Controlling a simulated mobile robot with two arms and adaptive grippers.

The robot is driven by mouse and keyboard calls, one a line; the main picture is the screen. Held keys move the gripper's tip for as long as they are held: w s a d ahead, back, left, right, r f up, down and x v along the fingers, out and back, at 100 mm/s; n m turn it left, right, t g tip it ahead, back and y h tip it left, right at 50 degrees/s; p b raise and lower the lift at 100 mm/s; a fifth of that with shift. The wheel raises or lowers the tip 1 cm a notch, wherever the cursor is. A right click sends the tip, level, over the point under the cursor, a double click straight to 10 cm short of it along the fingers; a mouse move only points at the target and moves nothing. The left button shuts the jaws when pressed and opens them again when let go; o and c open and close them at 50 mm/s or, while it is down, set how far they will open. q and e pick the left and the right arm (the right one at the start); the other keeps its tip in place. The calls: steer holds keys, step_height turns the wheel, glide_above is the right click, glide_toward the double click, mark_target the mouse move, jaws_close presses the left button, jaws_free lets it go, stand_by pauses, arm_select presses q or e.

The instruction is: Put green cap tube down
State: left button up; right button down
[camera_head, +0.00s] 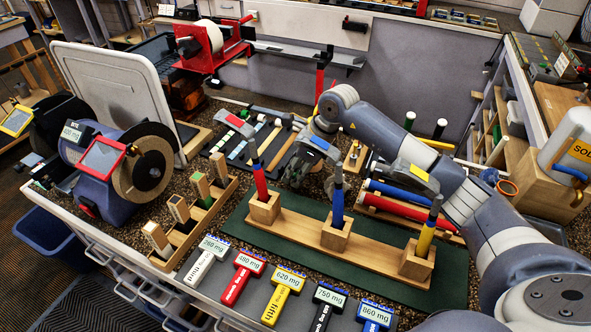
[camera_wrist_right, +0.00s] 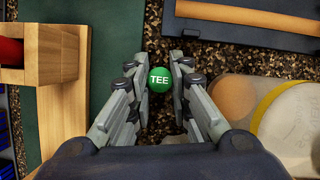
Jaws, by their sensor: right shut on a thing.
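The green cap tube (camera_wrist_right: 159,79) shows only as a round green cap marked "TEE" in the right wrist view. My right gripper (camera_wrist_right: 160,70) is shut on it, with a finger on each side. The tube's body is hidden below the cap, and I cannot tell whether its lower end touches anything. In the head view my right gripper (camera_head: 297,178) points down over the speckled bench top, behind the wooden block stand (camera_head: 300,228). The held tube cannot be made out there. My left gripper is not in view.
The stand holds a red, a blue and a yellow grip with club heads upright, close to my right gripper. A dark tray of strips (camera_head: 238,150) lies to the left. Red and blue tubes (camera_head: 405,207) lie to the right. Labelled tools (camera_head: 285,292) line the front edge.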

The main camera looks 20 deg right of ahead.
steer(key=shift+f, duration=0.3)
steer(key=c, duration=1.5)
jaws_free()
steer(key=shift+o, duration=0.2)
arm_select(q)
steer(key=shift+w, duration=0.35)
